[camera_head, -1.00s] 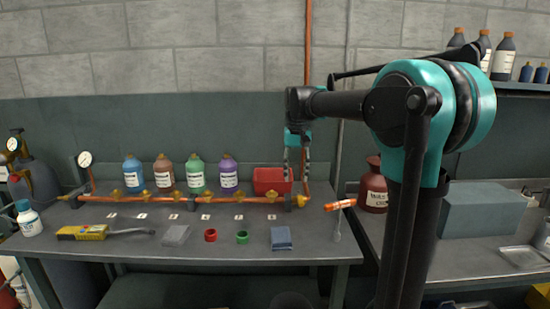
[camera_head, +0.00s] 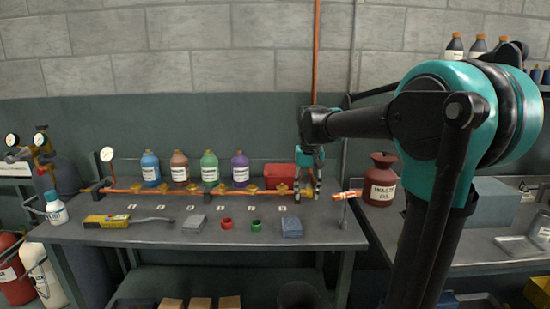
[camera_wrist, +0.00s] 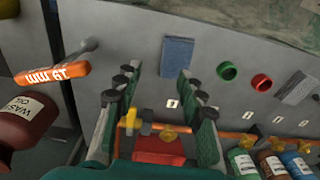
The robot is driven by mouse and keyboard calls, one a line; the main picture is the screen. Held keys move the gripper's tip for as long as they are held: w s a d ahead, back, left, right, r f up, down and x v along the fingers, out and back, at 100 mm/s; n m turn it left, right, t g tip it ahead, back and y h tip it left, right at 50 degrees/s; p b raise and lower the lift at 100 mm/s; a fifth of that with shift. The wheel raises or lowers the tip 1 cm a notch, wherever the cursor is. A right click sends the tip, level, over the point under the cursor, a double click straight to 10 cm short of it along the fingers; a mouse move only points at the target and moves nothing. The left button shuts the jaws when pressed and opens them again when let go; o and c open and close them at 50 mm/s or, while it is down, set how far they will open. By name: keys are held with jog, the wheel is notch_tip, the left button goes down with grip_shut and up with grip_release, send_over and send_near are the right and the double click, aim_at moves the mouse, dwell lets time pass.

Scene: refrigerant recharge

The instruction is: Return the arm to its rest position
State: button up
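My gripper (camera_head: 307,193) hangs at the right end of the workbench (camera_head: 190,235), fingers pointing down, just right of the red box (camera_head: 280,175). The wrist view shows my gripper (camera_wrist: 158,80) with its two fingers spread apart and nothing between them. Beyond the fingertips lies the grey bench top with a blue pad (camera_wrist: 177,56); the red box (camera_wrist: 158,150) shows low between the fingers. My arm reaches in from the right with its elbow bent. I cannot tell the exact height of the fingertips above the bench.
A copper pipe (camera_head: 180,189) with several valves runs along the bench back, before several coloured bottles (camera_head: 209,168). An orange-labelled rod (camera_head: 347,195) and a dark red waste oil jug (camera_head: 381,178) are right of my gripper. Red (camera_head: 227,223) and green (camera_head: 256,224) rings lie in front.

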jog(key=s+d+f+t, duration=0.1)
jog(key=s+d+f, duration=0.3)
jog(key=s+f, duration=0.6)
jog(key=s+d+f+t, duration=0.2)
jog(key=s+d+f, duration=0.2)
jog(key=s+f, duration=0.6)
jog(key=shift+s+d+f, duration=0.35)
jog(key=shift+s+f, duration=0.05)
jog(key=shift+s, duration=0.45)
